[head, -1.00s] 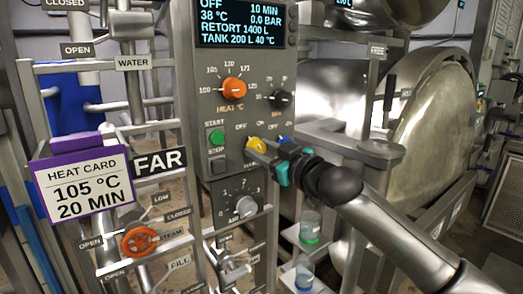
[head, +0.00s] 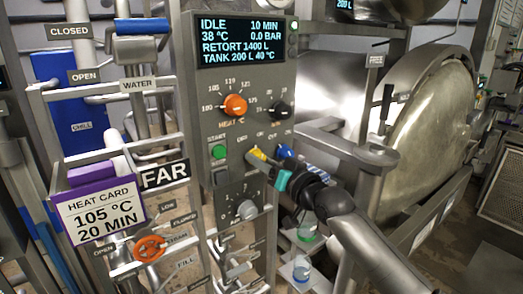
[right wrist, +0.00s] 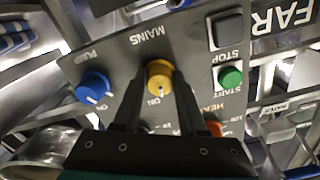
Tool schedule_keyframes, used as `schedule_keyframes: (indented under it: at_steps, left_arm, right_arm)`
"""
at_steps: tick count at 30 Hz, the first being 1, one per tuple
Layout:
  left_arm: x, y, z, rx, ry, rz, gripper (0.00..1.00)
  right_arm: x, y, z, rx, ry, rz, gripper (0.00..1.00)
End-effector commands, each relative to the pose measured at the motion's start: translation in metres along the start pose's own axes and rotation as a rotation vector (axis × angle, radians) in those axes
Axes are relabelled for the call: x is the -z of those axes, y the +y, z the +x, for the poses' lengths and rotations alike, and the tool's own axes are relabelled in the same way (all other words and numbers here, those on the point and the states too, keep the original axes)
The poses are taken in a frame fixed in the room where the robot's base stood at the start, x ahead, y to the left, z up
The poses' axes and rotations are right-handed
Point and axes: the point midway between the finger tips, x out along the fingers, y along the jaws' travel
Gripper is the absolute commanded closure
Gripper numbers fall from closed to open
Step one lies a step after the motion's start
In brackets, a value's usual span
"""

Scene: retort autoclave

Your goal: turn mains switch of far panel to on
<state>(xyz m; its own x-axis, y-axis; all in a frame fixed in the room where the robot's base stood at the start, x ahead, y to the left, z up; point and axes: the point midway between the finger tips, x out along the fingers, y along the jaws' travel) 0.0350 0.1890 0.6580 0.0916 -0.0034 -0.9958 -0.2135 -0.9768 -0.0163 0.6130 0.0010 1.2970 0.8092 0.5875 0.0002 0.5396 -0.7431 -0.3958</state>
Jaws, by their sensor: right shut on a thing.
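The far panel (head: 235,110) is a grey box with a lit display (head: 240,38) that reads IDLE, and a FAR sign (head: 165,175) is beside it. The mains switch (head: 256,153) is a yellow knob low on the panel's right side. In the right wrist view the mains switch (right wrist: 160,80) is under the MAINS label, with its white mark towards ON. My right gripper (head: 265,162) is shut on the knob; in the right wrist view its dark fingers (right wrist: 160,72) stand on both sides of it. My left gripper is not in view.
A blue pump knob (right wrist: 93,88) is close beside the mains switch. The green start button (head: 219,152), orange heat knob (head: 235,105) and a black knob (head: 280,108) are also on the panel. A heat card (head: 100,210) hangs at left; a large round retort door (head: 435,120) stands at right.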

Motion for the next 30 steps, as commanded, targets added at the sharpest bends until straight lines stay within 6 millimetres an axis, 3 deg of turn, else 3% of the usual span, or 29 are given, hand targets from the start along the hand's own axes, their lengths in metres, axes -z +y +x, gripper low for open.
schedule_keyframes:
  at_steps: [3, 15, 30]
  left_arm:
    - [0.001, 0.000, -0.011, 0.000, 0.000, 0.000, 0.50]
    - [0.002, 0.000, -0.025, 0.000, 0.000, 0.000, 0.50]
    - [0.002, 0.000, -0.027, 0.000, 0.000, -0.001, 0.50]
  right_arm:
    - [0.000, -0.001, 0.000, -0.001, -0.004, 0.105, 1.00]
    - [-0.001, -0.001, 0.000, 0.000, -0.002, 0.338, 1.00]
    - [-0.002, 0.000, 0.000, -0.001, -0.003, 0.398, 1.00]
